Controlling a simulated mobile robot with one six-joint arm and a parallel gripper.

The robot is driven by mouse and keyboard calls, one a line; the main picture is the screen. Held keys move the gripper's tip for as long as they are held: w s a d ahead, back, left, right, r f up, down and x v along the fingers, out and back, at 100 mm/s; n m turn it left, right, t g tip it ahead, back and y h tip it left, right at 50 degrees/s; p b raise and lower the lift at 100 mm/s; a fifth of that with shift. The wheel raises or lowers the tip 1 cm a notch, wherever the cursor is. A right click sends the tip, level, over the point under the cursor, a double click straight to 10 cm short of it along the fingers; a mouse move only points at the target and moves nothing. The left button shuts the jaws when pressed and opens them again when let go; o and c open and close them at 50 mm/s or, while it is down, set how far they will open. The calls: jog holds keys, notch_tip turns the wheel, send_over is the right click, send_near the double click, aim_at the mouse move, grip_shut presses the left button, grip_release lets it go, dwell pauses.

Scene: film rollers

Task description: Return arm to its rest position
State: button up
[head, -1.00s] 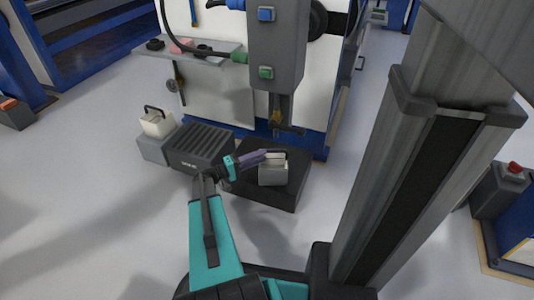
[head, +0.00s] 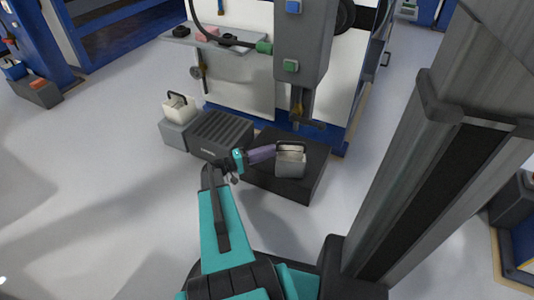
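My arm (head: 223,225) reaches forward from the bottom of the head view, teal with dark links. It ends in my gripper (head: 276,153), which has a purple part behind the tip. The tip lies at the near left of a small pale container (head: 290,165) with a dark carrying handle. The container stands upright on a black platform (head: 265,186). The tip overlaps the container's top in the picture, and I cannot tell whether they touch. The fingers are too small to show whether they are open or shut.
A ribbed dark box (head: 222,132) stands left of the platform. Beyond it, a second pale container (head: 179,106) sits on a grey block (head: 178,133). A large machine (head: 250,92) with a side shelf (head: 212,40) rises behind. My column fills the right. Floor at left is clear.

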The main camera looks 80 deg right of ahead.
jog(key=w+a+r+n+t+h+p, duration=0.25)
jog(key=w+r+p, duration=0.2)
jog(key=w, duration=0.25)
jog(key=w+a+r+n+t+h+p, duration=0.1)
jog(key=w+a+r+p, duration=0.3)
jog(key=w, duration=0.3)
jog(key=w+a+r+n+t+y+p, duration=0.1)
jog(key=w+a+n+t+p, duration=0.2)
jog(key=a+p, duration=0.65)
jog(key=w+a+r+n+t+y+p, duration=0.15)
jog(key=w+a+p, duration=0.45)
jog(key=a, duration=0.7)
jog(key=s+a+n+y+p, duration=0.1)
jog(key=s+a+y+p, duration=0.2)
jog(key=a, duration=0.9)
jog(key=s+a+f+n+t+y+p, duration=0.1)
jog(key=a+y+p, duration=0.4)
jog(key=a, duration=0.7)
jog(key=s+a+n+t+y+p, duration=0.1)
jog(key=s+a+y+p, duration=0.3)
jog(key=a, duration=0.8)
jog(key=shift+s+f+n, duration=0.15)
jog(key=shift+s+n, duration=0.75)
jog(key=shift+s, duration=0.15)
